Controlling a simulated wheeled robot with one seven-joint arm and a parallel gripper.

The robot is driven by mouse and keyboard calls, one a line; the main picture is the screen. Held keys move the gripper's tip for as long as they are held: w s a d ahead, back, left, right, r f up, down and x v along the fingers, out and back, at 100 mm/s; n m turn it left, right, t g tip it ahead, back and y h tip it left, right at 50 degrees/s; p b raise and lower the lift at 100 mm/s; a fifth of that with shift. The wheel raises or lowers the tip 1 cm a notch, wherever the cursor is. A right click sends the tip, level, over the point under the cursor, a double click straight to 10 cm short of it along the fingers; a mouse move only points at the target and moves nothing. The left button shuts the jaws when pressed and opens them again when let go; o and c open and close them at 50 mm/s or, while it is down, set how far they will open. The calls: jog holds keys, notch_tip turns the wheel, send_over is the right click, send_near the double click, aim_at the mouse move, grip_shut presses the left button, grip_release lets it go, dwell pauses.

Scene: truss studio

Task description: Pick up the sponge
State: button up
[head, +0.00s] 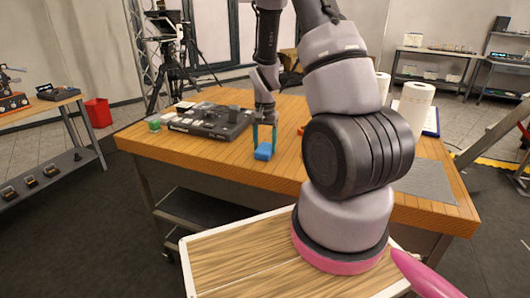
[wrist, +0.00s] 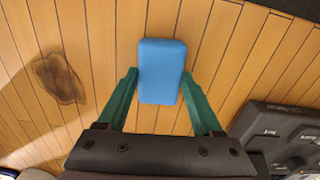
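The blue sponge (head: 263,152) is near the front edge of the wooden table, and looks like it rests on the top. In the wrist view the sponge (wrist: 162,70) is a rounded block with its long side running up the picture. My gripper (head: 265,148) points down over it, its two green fingers on either side of the sponge. In the wrist view the fingertips of my gripper (wrist: 161,73) are close against the left and right sides. Whether they press on it cannot be told.
A black control panel (head: 208,121) stands on the table (head: 222,164) left of my gripper; its edge shows at lower right in the wrist view. A green cup (head: 154,126) is further left. A paper roll (head: 412,107) stands right, beyond my arm. A dark knot (wrist: 58,78) marks the wood.

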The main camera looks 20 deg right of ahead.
aim_at(265, 147)
jog(key=shift+r, duration=0.1)
notch_tip(265, 147, up, 10)
jog(key=shift+f, duration=0.1)
dwell(0.4)
